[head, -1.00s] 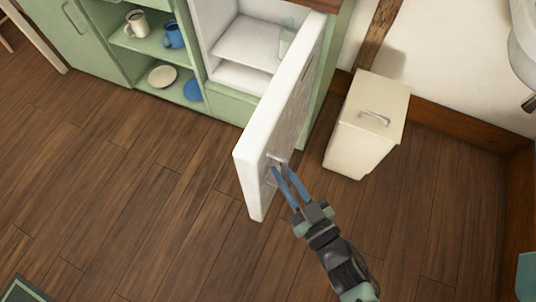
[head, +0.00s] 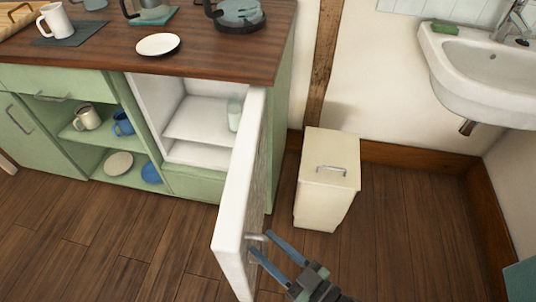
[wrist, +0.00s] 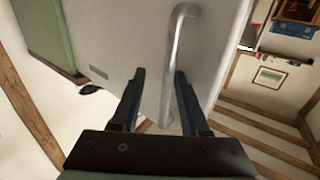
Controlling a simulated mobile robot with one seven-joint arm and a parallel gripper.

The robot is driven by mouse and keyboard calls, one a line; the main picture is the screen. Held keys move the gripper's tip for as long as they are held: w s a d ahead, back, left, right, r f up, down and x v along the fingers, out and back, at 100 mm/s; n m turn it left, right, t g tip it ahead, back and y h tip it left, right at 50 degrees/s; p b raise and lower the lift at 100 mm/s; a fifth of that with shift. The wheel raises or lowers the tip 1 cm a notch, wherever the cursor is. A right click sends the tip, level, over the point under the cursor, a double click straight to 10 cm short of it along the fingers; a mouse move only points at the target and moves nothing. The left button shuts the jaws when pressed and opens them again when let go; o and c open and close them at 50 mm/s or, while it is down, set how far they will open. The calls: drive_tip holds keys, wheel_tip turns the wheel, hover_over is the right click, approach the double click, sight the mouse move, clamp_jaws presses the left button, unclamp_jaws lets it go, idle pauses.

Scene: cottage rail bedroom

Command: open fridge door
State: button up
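The fridge door (head: 238,195) is white and stands swung wide open from the fridge (head: 200,125), built into the green cabinet. The white interior shows, with a shelf and a pale bottle (head: 234,112). The metal door handle (head: 257,238) is on the door's outer face near its free edge; it shows large in the wrist view (wrist: 175,50). My gripper (head: 261,242) is at the handle with its two blue fingers apart, one on each side of the bar. In the wrist view (wrist: 160,74) gaps show beside the bar, so the fingers are not closed on it.
A cream bin (head: 327,180) stands right of the door, near the wall. A wooden countertop (head: 110,55) with a plate (head: 158,44), mug and kettle is above the fridge. A sink (head: 490,70) hangs at right. Floor (head: 130,250) left of the door is clear.

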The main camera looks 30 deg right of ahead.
drive_tip(key=shift+a, duration=0.1)
drive_tip(key=v, duration=1.3)
drive_tip(key=shift+p, duration=0.35)
drive_tip(key=shift+s, duration=0.1)
